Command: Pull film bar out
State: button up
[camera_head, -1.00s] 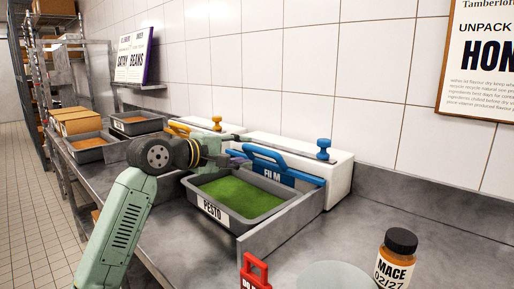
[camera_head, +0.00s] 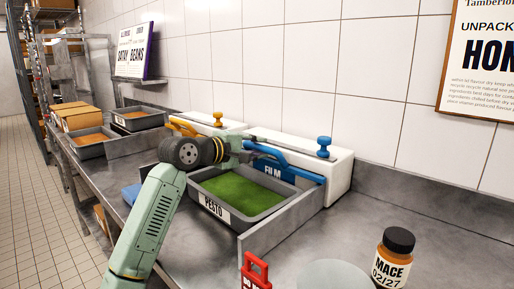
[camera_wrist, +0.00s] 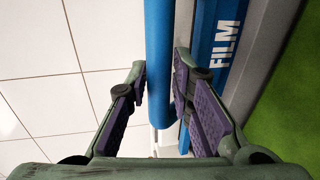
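The film bar is a blue drawer-like front marked FILM (camera_head: 275,172) with a curved blue handle (camera_head: 270,150), set in the white dispenser on the counter. In the wrist view the blue handle (camera_wrist: 158,55) runs down between the two purple finger pads, and the FILM label (camera_wrist: 224,45) shows to its right. My gripper (camera_wrist: 165,108) is open around the handle, with a gap visible at the left pad and a narrower one at the right. In the head view my gripper (camera_head: 246,156) is at the left end of the handle, partly hidden by my arm.
A grey tray of green pesto (camera_head: 240,191) sits just in front of the bar, beside a grey metal divider (camera_head: 282,222). A white dispenser with a blue knob (camera_head: 323,147) stands behind. A mace jar (camera_head: 394,258) and a red object (camera_head: 254,270) are near the front.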

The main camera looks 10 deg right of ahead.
grip_shut()
jog(key=shift+a, duration=0.1)
dwell(0.4)
jog(key=shift+s+a+f, duration=0.1)
jog(key=shift+s+a, duration=0.1)
jog(key=shift+a, duration=0.05)
jog(key=f+b+v, duration=0.1)
jog(key=b+v, duration=0.2)
jog(key=v, duration=0.5)
jog(key=f+b+v, duration=0.2)
jog(key=b+v, duration=0.1)
jog(key=v, duration=0.5)
jog(key=a+f+b+v, duration=0.1)
jog(key=f+b+v, duration=0.1)
jog(key=v, duration=0.7)
jog(key=shift+s+b, duration=0.25)
jog(key=shift+b, duration=0.5)
jog(key=shift+c, duration=0.3)
grip_release()
jog(key=shift+o, duration=1.3)
jog(key=shift+s+a+r, duration=0.1)
jog(key=shift+a, duration=0.05)
jog(key=shift+o, duration=1.1)
